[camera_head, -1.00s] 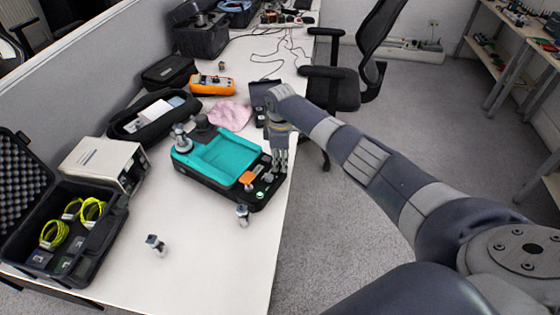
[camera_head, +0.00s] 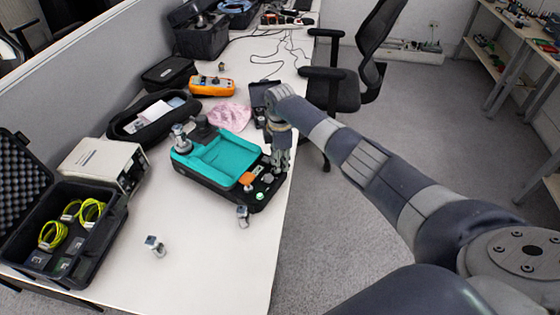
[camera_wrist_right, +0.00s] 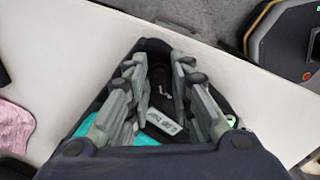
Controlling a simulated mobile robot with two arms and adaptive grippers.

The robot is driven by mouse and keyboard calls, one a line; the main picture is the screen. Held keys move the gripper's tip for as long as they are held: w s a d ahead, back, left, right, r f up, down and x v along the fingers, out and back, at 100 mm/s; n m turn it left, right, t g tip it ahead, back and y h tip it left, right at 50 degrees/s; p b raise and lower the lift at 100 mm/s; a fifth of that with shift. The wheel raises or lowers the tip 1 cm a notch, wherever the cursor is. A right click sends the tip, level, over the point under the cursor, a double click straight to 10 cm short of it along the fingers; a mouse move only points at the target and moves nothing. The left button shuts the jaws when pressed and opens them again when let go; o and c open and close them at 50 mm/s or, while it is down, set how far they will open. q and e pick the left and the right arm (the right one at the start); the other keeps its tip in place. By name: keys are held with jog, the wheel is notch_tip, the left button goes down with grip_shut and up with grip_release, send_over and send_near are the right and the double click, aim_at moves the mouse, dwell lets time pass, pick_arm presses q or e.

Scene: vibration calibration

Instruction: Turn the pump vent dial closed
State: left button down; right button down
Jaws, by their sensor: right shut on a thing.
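The pump unit is a black base with a teal padded top (camera_head: 218,158), on the front part of the table. Its right end carries an orange display (camera_head: 247,179), a green-topped knob (camera_head: 260,196) and other small fittings. My right gripper (camera_head: 279,168) reaches down onto the right rear corner of this end. In the wrist view its fingers (camera_wrist_right: 162,80) are shut around the pump vent dial, which they and the dark housing mostly hide. A small tilted label reading "0.00 bar" (camera_wrist_right: 165,122) shows between the fingers. My left gripper is out of view.
Small metal fittings stand at the front (camera_head: 155,246) and by the pump's near corner (camera_head: 242,216). An open black case (camera_head: 98,240), a beige instrument (camera_head: 95,160) and an orange meter (camera_head: 211,86) lie left and behind. The front table surface is mostly clear.

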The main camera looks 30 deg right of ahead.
jog(key=shift+d+r, duration=0.1)
jog(key=c, duration=1.7)
grip_release()
notch_tip(320, 180, up, 12)
jog(key=shift+s, duration=0.1)
